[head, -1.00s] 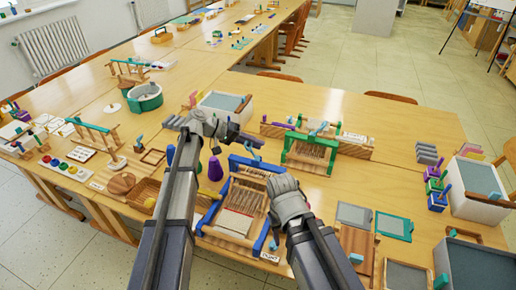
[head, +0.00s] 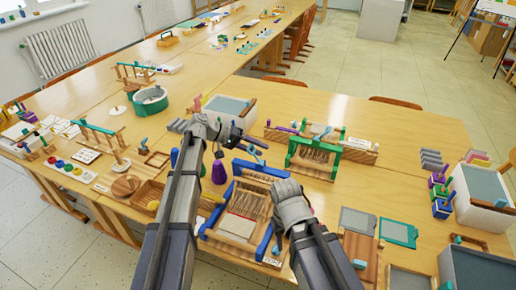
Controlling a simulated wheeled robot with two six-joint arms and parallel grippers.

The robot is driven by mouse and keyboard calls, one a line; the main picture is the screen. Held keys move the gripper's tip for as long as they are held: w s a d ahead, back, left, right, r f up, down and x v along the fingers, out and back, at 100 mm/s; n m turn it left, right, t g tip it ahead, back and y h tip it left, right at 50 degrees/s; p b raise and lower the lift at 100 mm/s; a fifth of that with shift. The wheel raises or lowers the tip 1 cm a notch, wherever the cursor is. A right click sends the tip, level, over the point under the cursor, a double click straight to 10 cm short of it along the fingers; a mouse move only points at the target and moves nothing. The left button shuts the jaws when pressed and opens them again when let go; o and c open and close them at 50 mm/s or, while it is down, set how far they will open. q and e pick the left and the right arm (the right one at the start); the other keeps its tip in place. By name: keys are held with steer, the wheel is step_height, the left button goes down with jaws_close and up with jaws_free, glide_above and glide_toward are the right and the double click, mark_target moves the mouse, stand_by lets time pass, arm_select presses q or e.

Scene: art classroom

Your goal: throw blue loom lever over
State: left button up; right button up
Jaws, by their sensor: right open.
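The blue loom (head: 265,242) stands at the near edge of the table, with blue side posts, pale threads and a wooden frame. A small blue lever (head: 249,151) shows at its far end, just below my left gripper. My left gripper (head: 248,134) is over the far left of the loom, its dark fingers apart and nothing seen between them. I cannot tell whether it touches the lever. My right gripper (head: 291,190) is open over the right side of the loom. Its fingertips are mostly hidden by its own hand, and it covers part of the right post.
A green loom (head: 292,152) stands behind to the right. A purple cone (head: 219,172) is left of the blue loom. Flat grey panels (head: 357,221) lie at right.

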arm_select(q)
steer(key=shift+w, duration=0.1)
steer(key=p+v, duration=0.4)
steer(key=v, duration=0.3)
steer(key=shift+a+r, duration=0.2)
steer(key=shift+a, duration=0.15)
